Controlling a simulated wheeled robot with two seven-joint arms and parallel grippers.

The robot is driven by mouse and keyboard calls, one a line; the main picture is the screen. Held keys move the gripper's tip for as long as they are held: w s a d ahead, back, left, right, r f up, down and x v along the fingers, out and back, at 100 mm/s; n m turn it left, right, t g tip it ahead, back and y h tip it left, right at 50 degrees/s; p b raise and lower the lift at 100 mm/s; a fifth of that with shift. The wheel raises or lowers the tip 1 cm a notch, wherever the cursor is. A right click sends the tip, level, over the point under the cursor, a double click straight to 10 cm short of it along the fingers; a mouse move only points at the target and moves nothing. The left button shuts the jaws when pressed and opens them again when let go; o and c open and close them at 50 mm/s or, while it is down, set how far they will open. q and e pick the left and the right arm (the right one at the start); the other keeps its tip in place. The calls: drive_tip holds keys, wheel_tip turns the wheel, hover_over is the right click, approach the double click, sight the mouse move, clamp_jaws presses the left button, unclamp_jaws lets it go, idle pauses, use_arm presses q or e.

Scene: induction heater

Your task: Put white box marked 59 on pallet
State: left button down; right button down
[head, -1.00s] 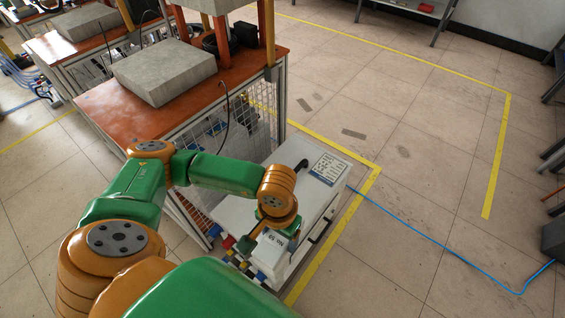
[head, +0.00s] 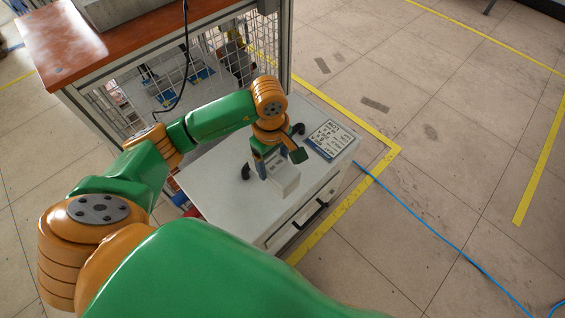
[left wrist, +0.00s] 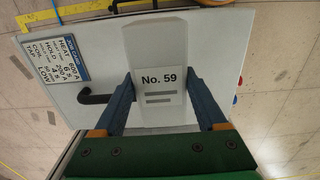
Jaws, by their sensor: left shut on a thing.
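The white box marked No. 59 (head: 284,181) is held by my left gripper (head: 272,160) over the top of a white cabinet (head: 222,205). In the left wrist view the box (left wrist: 158,45) sits between the two blue fingers of my left gripper (left wrist: 160,85), with its printed face towards the camera. I cannot tell whether the box touches the cabinet top. My right gripper is not in view. I cannot make out a pallet in these views.
A bench with an orange-brown top (head: 50,62) and mesh sides stands behind left. A blue cable (head: 430,226) and yellow floor lines lie right, where the floor is mostly open.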

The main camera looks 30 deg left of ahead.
use_arm(q)
drive_tip(key=shift+w+d+f+b, duration=0.25)
drive_tip(key=shift+w+f, duration=0.45)
drive_tip(key=shift+f, duration=0.75)
drive_tip(key=shift+w+d+f+b, duration=0.25)
drive_tip(key=shift+w+f, duration=0.45)
drive_tip(key=shift+f, duration=0.7)
drive_tip(key=shift+w+d+f+b, duration=0.1)
drive_tip(key=shift+w+f+b, duration=0.45)
drive_tip(key=shift+f, duration=0.9)
drive_tip(key=shift+w, duration=0.15)
